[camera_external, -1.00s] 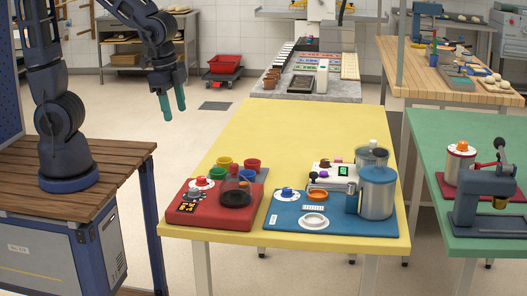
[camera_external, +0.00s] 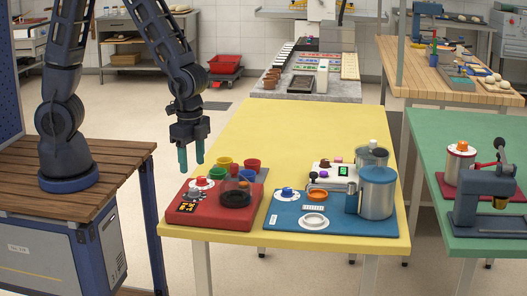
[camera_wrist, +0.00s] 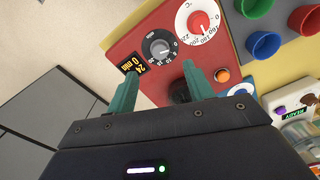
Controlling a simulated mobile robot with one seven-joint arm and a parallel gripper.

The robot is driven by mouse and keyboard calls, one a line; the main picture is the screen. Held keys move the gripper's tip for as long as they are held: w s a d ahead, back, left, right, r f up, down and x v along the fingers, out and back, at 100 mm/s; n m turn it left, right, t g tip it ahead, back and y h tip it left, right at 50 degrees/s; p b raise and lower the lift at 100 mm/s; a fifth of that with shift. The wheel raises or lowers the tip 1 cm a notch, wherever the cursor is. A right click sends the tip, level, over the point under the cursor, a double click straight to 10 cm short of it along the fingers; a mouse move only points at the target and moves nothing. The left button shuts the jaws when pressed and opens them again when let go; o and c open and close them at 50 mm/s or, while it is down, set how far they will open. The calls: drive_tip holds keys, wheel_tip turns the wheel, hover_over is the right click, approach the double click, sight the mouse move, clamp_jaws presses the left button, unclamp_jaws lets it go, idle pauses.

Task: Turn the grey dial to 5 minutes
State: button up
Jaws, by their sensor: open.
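The grey dial (camera_wrist: 160,46) sits on a red panel (camera_wrist: 118,42) in the wrist view, with a ring of numbers around it. A small black display (camera_wrist: 132,63) beside it reads 24 and 0 min. In the external view the grey dial (camera_external: 194,194) is small, on the red unit (camera_external: 185,217) at the table's front left. My gripper (camera_external: 191,165) is open and empty, with teal fingers pointing down above the left edge of the yellow table. In the wrist view my gripper (camera_wrist: 161,74) has its fingers apart, short of the grey dial.
A red dial (camera_wrist: 198,22) with a temperature scale is close to the grey dial. Coloured cups (camera_external: 224,162) stand behind the red unit. A blue unit (camera_external: 283,221) with a large canister (camera_external: 377,195) is to its right. The table's back is clear.

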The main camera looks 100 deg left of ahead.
sight(194, 189)
drive_tip(key=shift+f, duration=3.85)
drive_tip(key=c, duration=1)
